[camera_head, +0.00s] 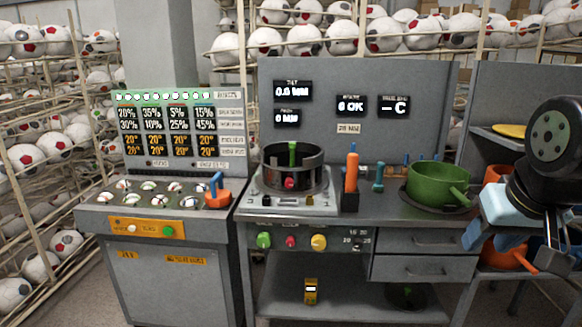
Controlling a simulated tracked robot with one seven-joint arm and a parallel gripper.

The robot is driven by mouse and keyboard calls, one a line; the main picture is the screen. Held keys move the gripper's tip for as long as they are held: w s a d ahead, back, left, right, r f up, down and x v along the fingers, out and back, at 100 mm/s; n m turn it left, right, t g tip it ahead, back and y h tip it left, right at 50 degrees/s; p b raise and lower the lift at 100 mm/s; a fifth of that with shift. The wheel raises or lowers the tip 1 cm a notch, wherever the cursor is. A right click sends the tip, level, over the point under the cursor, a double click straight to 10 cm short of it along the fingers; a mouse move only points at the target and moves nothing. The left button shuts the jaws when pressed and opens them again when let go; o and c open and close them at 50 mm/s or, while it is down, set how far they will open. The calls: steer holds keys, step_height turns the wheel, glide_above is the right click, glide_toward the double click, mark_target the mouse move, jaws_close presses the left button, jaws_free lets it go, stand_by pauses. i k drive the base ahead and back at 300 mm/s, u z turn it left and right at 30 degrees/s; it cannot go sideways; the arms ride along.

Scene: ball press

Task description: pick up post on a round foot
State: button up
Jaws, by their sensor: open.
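A small teal post on a round foot (378,179) stands upright on the grey bench top, between an orange-handled tool and a green pot. My gripper (503,252) is at the right edge, lower than the bench top and well to the right of the teal post. It is open, with blue fingers, and I see nothing between them. My black wrist and light blue hand hide part of the right side.
The orange-handled tool (351,172) stands in a black holder left of the post. The green pot (436,184) sits right of it, between post and gripper. The ring-shaped press (291,170) is further left. A grey back panel (420,85) rises behind.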

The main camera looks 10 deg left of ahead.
mark_target(292, 144)
steer(key=i, duration=0.95)
steer(key=z, duration=0.05)
